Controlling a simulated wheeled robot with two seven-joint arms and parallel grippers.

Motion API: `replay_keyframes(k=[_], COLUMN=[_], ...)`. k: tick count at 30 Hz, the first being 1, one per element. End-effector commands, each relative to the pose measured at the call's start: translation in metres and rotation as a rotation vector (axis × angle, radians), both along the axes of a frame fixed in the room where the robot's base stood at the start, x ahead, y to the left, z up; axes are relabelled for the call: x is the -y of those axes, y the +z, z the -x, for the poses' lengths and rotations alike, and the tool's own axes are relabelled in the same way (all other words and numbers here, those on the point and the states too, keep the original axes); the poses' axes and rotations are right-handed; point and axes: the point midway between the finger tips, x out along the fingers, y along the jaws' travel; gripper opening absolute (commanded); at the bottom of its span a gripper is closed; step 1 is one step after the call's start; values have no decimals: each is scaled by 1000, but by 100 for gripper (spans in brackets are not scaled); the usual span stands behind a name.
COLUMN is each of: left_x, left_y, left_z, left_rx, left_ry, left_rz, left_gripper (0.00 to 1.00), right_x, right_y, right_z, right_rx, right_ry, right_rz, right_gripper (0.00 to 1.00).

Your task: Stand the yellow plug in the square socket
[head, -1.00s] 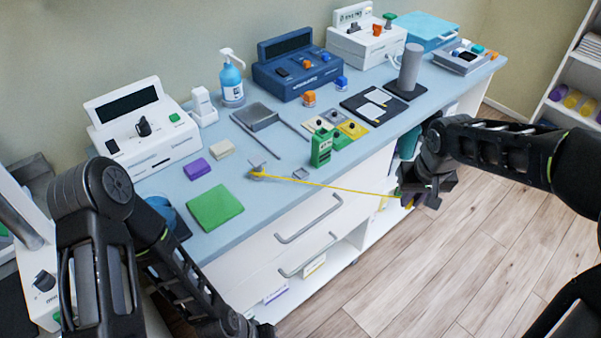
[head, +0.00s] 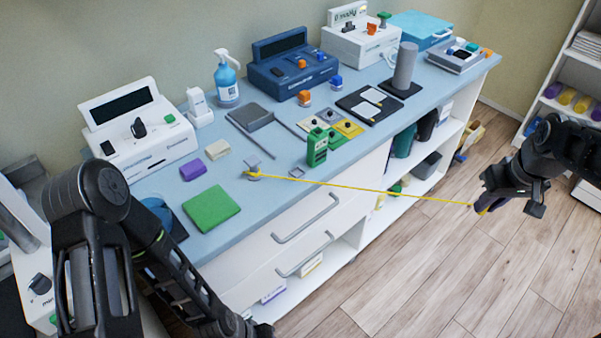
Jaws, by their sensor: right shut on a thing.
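My right gripper is shut on the band's free end, where a small purple grip shows, out over the floor. The jaws partly hide this end. A small square grey piece (head: 295,172) beside the fitting may be the square socket; I cannot tell. My left arm crosses the lower left, and its gripper is not clearly in view.
A green pad (head: 212,209), purple block (head: 192,169) and green box (head: 317,147) lie along the worktop's front. White (head: 140,135) and blue (head: 292,68) devices and a pump bottle (head: 227,80) stand behind. The wooden floor (head: 400,270) is clear.

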Motion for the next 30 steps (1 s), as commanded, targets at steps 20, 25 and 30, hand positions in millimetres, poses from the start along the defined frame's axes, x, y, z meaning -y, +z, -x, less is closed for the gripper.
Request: replay_keyframes(k=[20,25,30], left_x=[0,0,0], left_y=[0,0,0], left_z=[0,0,0], left_rx=[0,0,0], left_ry=[0,0,0], left_rz=[0,0,0], left_gripper=[36,36,36], right_x=[-18,-70,-140], right_y=[-7,-25,-46], right_z=[-11,-37,-59], right_rx=[-6,-13,-12], right_ry=[7,16,23], right_rz=[0,-1,2], right_gripper=[0,0,0])
